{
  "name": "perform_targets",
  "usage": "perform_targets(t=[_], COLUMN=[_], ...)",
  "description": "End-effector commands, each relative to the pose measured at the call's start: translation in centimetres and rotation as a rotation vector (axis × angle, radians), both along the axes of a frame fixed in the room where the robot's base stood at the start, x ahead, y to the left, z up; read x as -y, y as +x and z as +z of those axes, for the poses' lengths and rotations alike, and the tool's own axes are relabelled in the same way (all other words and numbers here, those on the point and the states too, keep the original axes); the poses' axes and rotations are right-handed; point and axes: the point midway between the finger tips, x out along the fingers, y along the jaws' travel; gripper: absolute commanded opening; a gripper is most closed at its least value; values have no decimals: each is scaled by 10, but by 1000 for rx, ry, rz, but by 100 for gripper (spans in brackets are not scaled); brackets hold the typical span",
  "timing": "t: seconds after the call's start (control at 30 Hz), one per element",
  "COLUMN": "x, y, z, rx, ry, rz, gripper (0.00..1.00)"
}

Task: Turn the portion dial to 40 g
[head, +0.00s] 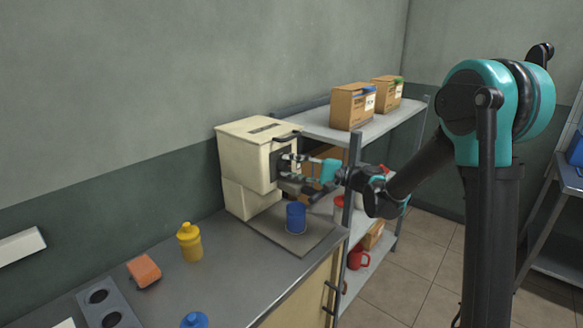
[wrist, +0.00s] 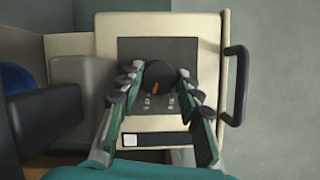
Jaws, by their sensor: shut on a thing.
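The portion dial (wrist: 158,74) is a round black knob with an orange pointer mark, on a dark panel (wrist: 128,50) on the front of a cream machine (head: 245,160). My gripper (wrist: 161,78) is shut on the dial, one finger on each side of it. In the head view my gripper (head: 285,168) reaches the machine's front from the right and hides the dial. Small pale markings (wrist: 158,101) sit by the dial, too small to read.
A blue cup (head: 296,217) stands below my gripper on a tray (head: 305,240). A black handle (wrist: 237,85) sticks out of the machine. A yellow bottle (head: 190,241) and an orange sponge (head: 144,270) are on the counter. A shelf (head: 340,131) with boxes stands behind.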

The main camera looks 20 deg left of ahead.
Motion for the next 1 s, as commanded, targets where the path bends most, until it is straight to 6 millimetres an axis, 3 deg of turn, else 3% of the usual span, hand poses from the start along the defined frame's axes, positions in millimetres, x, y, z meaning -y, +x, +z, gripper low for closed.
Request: perform_targets(t=[0.07,0.1,0.27,0.67,1.0], x=[0,0,0,0,-1], y=[1,1,0,0,-2], z=[0,0,0,1,4], rx=[1,1,1,77,507], ry=[-1,-1,-1,-33,-211], rz=[-2,-2,-1,0,1], gripper=[6,37,56,56,56])
